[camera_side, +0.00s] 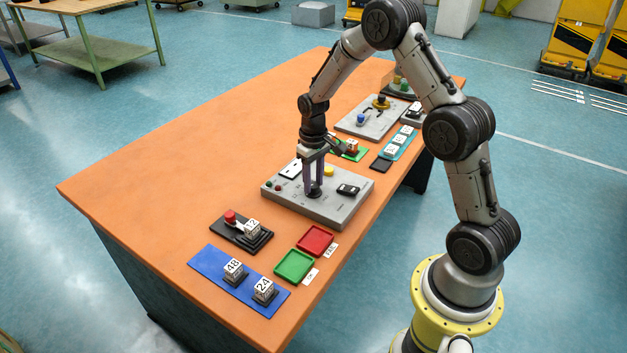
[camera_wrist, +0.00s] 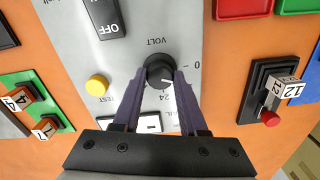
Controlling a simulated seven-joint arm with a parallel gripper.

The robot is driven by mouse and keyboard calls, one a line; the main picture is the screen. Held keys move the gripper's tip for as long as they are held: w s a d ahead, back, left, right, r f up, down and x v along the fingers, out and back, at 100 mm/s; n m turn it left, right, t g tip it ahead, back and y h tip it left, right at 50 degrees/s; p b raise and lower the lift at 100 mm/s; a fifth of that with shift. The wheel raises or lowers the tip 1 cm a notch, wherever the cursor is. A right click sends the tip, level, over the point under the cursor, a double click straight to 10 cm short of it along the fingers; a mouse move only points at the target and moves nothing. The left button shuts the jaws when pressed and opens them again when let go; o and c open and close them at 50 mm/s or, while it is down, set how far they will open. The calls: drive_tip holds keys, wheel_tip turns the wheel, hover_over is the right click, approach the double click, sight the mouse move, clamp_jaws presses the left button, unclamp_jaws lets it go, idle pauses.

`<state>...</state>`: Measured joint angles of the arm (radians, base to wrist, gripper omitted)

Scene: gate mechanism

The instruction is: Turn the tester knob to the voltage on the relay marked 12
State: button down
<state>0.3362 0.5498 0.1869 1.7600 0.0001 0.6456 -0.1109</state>
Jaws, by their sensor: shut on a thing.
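The grey tester panel (camera_side: 335,207) lies on the orange table. Its black round knob (camera_wrist: 158,72) sits under the upside-down VOLT label, with a 0 to the right and a 24 below. A white pointer mark on the knob points right and slightly down; a finger hides part of the scale there. My gripper (camera_wrist: 157,78) is shut on the knob, one purple finger on each side. In the side view my gripper (camera_side: 314,190) reaches down to the panel. The relay marked 12 (camera_side: 252,228) sits in a black base with a red-knobbed lever; it also shows in the wrist view (camera_wrist: 289,91).
The panel has a yellow TEST button (camera_wrist: 97,85) and a black OFF switch (camera_wrist: 104,17). Relays marked 48 (camera_side: 233,268) and 24 (camera_side: 264,288) stand on a blue mat. A red tray (camera_side: 315,240) and a green tray (camera_side: 294,265) lie nearby. The table's left side is clear.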

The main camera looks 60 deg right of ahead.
sight(313, 184)
drive_tip(key=shift+r+m, duration=0.1)
drive_tip(key=shift+m, duration=2.1)
drive_tip(key=shift+c, duration=2.2)
unclamp_jaws()
wheel_tip(313, 184, up, 14)
